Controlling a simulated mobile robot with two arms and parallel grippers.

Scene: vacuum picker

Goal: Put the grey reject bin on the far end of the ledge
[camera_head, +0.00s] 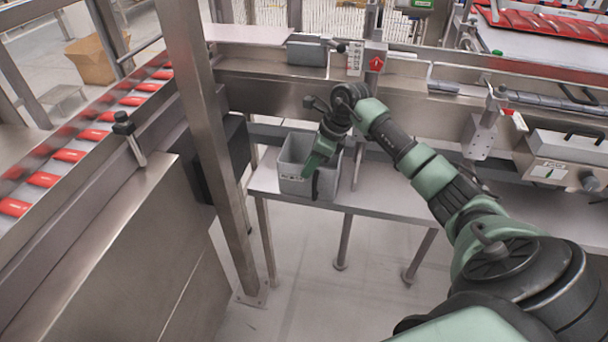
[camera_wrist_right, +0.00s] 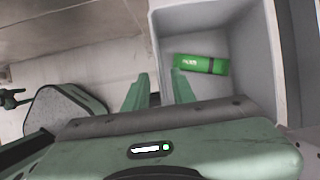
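The grey reject bin (camera_head: 291,184) stands upright on the left part of the pale ledge (camera_head: 392,192). In the right wrist view, the fingers (camera_wrist_right: 159,82) straddle one bin wall (camera_wrist_right: 156,45), one finger outside and one inside. A gap shows between them, so they look open, not clamped on the wall. A green item with a dark band (camera_wrist_right: 202,65) lies inside the bin. The ledge runs right, partly hidden behind my right arm. My left gripper is not in view.
A steel post (camera_head: 205,140) stands close to the left of the bin. A conveyor with red packs (camera_head: 68,156) runs at the left. A steel machine frame (camera_head: 270,95) rises behind the ledge. The ledge right of the bin looks clear where visible.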

